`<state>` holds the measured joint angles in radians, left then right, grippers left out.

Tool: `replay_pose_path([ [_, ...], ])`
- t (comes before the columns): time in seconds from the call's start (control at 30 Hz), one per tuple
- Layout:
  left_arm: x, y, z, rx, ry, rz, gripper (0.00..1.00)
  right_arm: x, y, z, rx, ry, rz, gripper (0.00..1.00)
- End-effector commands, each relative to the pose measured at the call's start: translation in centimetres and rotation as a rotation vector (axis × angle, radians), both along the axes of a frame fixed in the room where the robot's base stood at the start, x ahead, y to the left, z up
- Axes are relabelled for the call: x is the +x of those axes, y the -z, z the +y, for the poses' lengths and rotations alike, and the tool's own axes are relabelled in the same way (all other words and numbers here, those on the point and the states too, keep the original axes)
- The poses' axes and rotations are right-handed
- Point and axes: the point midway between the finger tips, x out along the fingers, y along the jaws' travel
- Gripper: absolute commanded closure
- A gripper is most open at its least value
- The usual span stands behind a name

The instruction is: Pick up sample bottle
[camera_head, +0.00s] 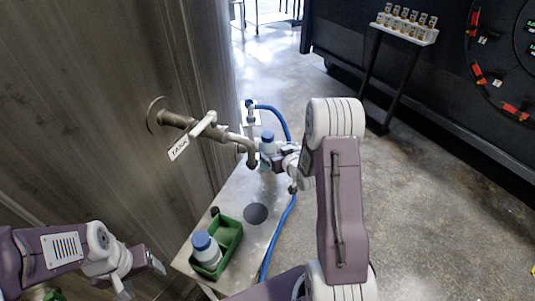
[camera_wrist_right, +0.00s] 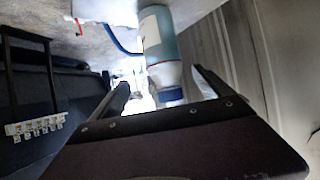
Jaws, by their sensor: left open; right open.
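A sample bottle (camera_head: 268,147) with a blue cap stands on the metal bench below the tank tap (camera_head: 240,138). A similar white bottle (camera_head: 205,250) with a blue cap sits in the green tray (camera_head: 230,238). My right gripper (camera_head: 277,160) is at the bottle by the tap, partly hidden by my own arm. In the right wrist view, the bottle (camera_wrist_right: 161,45) appears between the spread fingers of my open right gripper (camera_wrist_right: 162,84); I cannot tell whether either finger touches it. My left gripper (camera_head: 140,280) is open and empty, left of the green tray.
The metal bench (camera_head: 238,192) has a dark round patch (camera_head: 255,213). A blue hose (camera_head: 288,122) runs along its right side. A stand with small vials (camera_head: 408,30) is at the far right. Floor right of the bench is clear.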

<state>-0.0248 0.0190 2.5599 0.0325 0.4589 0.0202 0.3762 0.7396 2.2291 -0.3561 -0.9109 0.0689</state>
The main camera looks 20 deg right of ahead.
Motion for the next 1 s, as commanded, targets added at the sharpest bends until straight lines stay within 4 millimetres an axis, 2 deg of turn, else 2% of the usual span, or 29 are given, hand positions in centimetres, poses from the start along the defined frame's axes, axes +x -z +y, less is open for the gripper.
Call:
replay_pose_path([
  [0.2,0.0,0.1,0.0,0.000,0.000,0.000,0.33,2.8,1.6,0.0,0.000,-0.001,0.003,0.10],
  [0.37,0.0,0.1,0.0,0.000,0.000,0.000,0.33,3.3,1.8,0.0,0.000,-0.001,0.002,0.10],
  [0.63,0.0,0.2,0.0,0.000,0.000,0.000,0.33,7.3,3.7,0.5,0.000,0.000,0.003,0.10],
  [0.9,0.0,0.2,0.0,0.000,0.000,0.000,0.33,7.8,3.9,0.5,0.000,0.000,0.003,0.10],
  [0.97,0.0,0.2,0.0,0.000,0.000,0.000,0.33,7.8,3.9,0.5,-0.001,0.000,0.003,0.24],
  [1.0,0.0,0.2,0.0,0.000,0.000,0.000,0.33,7.8,3.9,0.5,-0.001,0.000,0.003,0.35],
])
